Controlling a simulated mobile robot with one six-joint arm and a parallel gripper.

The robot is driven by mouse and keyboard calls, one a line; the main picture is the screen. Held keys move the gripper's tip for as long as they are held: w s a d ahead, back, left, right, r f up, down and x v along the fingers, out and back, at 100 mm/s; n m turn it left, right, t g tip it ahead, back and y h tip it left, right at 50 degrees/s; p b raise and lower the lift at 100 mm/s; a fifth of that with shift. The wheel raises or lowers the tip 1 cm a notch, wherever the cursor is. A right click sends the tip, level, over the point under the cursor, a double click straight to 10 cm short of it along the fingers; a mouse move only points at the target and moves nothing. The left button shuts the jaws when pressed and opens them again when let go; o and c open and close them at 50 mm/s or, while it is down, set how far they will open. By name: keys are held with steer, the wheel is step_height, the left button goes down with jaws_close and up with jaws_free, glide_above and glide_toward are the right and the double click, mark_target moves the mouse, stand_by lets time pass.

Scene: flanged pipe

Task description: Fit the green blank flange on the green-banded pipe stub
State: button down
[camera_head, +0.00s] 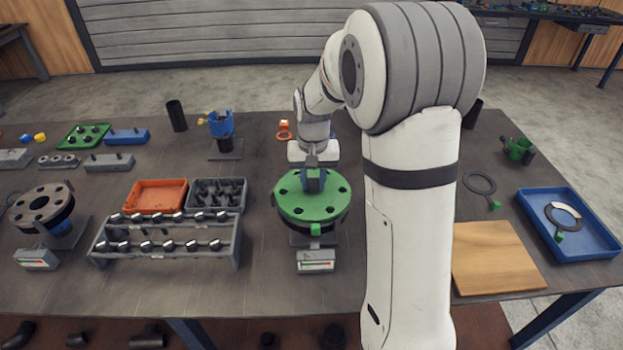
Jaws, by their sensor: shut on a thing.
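The green blank flange (291,207) is a round green disc with holes around its rim and a blue grip piece (313,181) at its middle. It lies about level over a dark round flange and stand (298,238) in the middle of the table. I cannot tell whether it touches what is below. The pipe stub and its green band are hidden or too small to make out. My gripper (312,172) comes down from above and is shut on the flange's blue grip piece. A small green tab shows at the disc's front.
A bolt rack (165,245), an orange tray (156,196) and a grey bin (217,192) stand to the left. A gauge box (316,261) sits in front. To the right are a wooden board (494,257) and a blue tray (603,243) with a ring.

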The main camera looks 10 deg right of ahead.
mark_target(313, 182)
stand_by(0.3)
steer(key=c, duration=1)
jaws_free()
step_height(313, 182, up, 8)
steer(key=shift+f+b, duration=0.2)
steer(key=shift+b, duration=0.1)
step_height(313, 182, up, 9)
steer(key=p, duration=0.6)
steer(key=shift+r+p, duration=0.1)
steer(key=shift+p, duration=0.3)
